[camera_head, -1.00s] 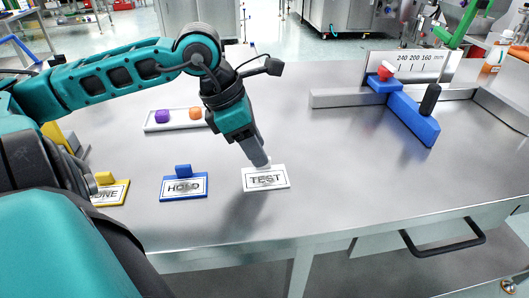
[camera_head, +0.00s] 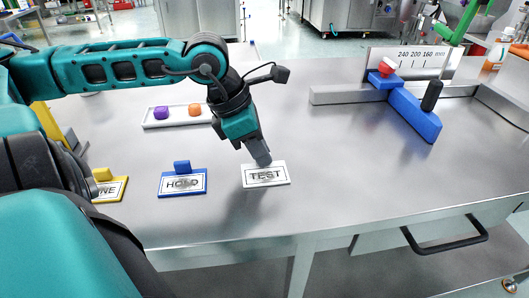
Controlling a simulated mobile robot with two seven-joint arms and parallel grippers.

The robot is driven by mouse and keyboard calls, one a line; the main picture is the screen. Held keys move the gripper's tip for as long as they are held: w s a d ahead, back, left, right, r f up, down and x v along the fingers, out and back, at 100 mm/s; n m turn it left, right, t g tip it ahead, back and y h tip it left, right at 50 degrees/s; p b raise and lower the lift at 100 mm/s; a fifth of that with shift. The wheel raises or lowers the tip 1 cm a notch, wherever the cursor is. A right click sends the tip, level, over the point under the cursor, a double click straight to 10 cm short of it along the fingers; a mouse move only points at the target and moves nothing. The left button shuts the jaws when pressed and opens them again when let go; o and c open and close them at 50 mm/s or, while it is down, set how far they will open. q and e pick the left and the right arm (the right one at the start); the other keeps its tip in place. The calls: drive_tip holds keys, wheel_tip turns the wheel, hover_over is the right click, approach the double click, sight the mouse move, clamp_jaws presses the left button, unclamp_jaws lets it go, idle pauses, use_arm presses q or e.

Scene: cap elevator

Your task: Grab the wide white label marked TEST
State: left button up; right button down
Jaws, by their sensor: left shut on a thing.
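The wide white label marked TEST (camera_head: 266,177) lies on the steel table in the middle of the head view, its dark lettering facing me. My left gripper (camera_head: 262,161) comes down from the upper left to the label's back edge. It is shut on the label there; its fingertips hide whatever part of the label they hold. My right gripper is not in view.
A blue HOLD label (camera_head: 183,185) and a yellow-edged label (camera_head: 110,189) lie to the left. A white tray (camera_head: 178,123) with purple and orange pieces is behind. A blue block fixture (camera_head: 414,115) stands at right. The front middle table is clear.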

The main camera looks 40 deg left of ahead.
use_arm(q)
clamp_jaws()
wheel_tip(320, 180, up, 10)
drive_tip(key=p, duration=0.1)
idle(0.4)
